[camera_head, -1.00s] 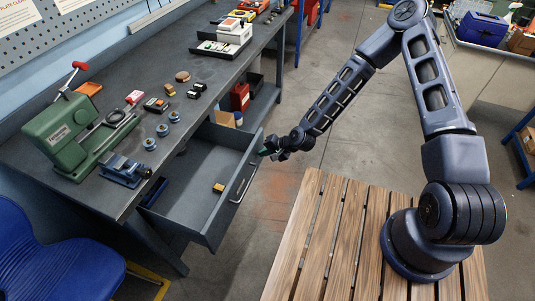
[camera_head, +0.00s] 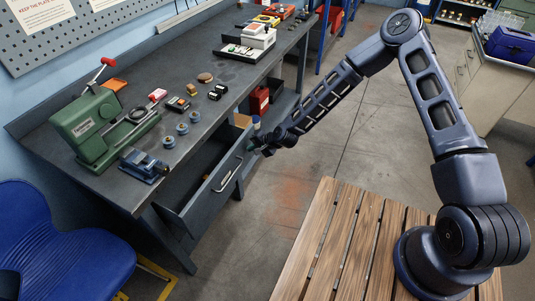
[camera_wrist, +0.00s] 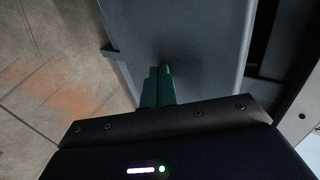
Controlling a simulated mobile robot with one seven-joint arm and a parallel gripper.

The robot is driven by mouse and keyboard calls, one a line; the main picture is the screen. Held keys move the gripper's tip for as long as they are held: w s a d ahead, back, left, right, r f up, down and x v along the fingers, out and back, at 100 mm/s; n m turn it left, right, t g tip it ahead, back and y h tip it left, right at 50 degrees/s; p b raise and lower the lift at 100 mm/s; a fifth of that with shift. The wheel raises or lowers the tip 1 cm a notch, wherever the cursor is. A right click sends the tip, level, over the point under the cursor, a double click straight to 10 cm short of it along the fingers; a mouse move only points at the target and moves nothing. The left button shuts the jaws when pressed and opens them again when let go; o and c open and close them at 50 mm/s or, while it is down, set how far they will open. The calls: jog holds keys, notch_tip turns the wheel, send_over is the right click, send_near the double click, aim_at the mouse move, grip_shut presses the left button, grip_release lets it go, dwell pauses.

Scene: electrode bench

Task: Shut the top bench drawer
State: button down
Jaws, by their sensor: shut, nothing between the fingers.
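The top bench drawer (camera_head: 216,193) is partly open under the bench top in the head view. Its grey front carries a light bar handle (camera_head: 229,176). My gripper (camera_head: 256,147) is at the upper far end of the drawer front, and seems to touch it. In the wrist view, the green fingers of my gripper (camera_wrist: 160,85) are shut together against or very near the grey drawer front (camera_wrist: 180,40). Nothing shows between them. A dark gap shows beyond the panel at the right.
The bench top (camera_head: 215,120) holds a green machine (camera_head: 92,128), a blue vice (camera_head: 143,165) and several small parts. A blue chair (camera_head: 55,250) stands at the lower left. My slatted wooden deck is in front. The floor (camera_head: 300,160) between is clear.

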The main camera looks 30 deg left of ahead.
jog(key=a, duration=1.6)
jog(key=shift+r, duration=0.15)
jog(key=shift+a+r, duration=0.1)
jog(key=shift+a, duration=0.15)
jog(key=d+r, duration=0.2)
jog(key=d, duration=0.2)
jog(key=d+r, duration=0.2)
jog(key=d, duration=0.2)
jog(key=d+r, duration=0.2)
jog(key=d, duration=0.2)
jog(key=shift+r, duration=0.15)
jog(key=shift+w+d+r, duration=0.1)
jog(key=shift+w, duration=0.05)
